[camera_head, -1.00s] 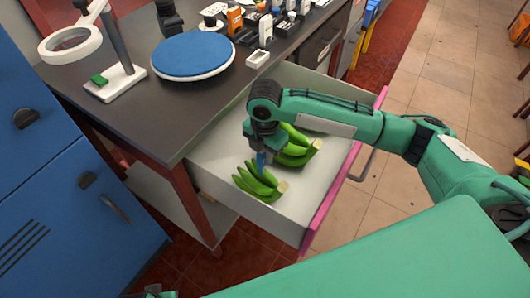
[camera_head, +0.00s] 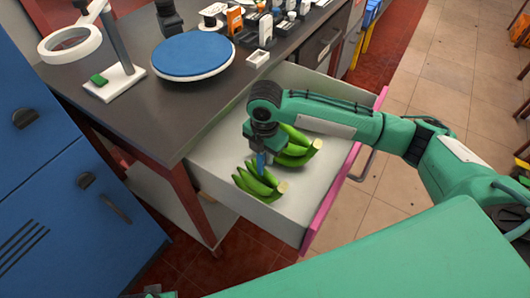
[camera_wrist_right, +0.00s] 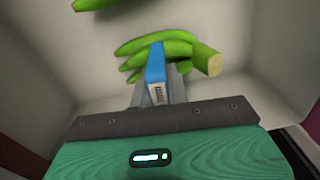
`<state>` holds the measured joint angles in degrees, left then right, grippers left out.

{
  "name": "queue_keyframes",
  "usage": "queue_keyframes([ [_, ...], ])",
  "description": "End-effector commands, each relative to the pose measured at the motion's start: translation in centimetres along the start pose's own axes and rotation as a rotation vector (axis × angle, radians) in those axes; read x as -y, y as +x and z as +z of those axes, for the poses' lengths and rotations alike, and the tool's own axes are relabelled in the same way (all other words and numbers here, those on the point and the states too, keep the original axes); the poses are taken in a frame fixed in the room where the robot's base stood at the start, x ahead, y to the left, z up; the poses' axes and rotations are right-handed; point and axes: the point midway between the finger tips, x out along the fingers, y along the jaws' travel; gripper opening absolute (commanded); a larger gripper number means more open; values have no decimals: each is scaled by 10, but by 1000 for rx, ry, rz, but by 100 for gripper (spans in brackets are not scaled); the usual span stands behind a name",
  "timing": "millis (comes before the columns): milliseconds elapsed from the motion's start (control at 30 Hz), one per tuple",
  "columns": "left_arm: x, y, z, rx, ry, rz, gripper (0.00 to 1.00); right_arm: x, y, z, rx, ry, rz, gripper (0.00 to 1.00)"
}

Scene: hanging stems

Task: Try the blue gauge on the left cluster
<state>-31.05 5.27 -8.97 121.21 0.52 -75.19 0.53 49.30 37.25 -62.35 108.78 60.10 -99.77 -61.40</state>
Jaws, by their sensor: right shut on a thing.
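My right gripper (camera_head: 262,148) is shut on the blue gauge (camera_head: 260,162) and points down into the open drawer. The gauge also shows in the right wrist view (camera_wrist_right: 156,68). Its blue tip is at the left cluster (camera_head: 258,182), a bunch of green bananas near the drawer's front left corner. In the right wrist view the gauge overlaps this cluster (camera_wrist_right: 180,47), with a cut stem end at right. I cannot tell whether they touch. A second green cluster (camera_head: 300,155) lies behind and right of it. My left gripper is not in view.
The open white drawer (camera_head: 222,148) has a pink front (camera_head: 330,197). Its walls stand close around the clusters. On the dark bench are a round blue-topped disc (camera_head: 193,54), a stand with a ring (camera_head: 115,78) and several small items at the back.

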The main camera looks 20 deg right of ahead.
Motion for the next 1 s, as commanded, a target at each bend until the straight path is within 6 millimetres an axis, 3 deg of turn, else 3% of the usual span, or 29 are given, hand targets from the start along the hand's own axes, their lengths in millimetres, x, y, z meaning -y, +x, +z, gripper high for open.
queue_keyframes([
  [1000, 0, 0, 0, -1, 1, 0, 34, 0, 14, 0, -1, 0, 0, 0],
])
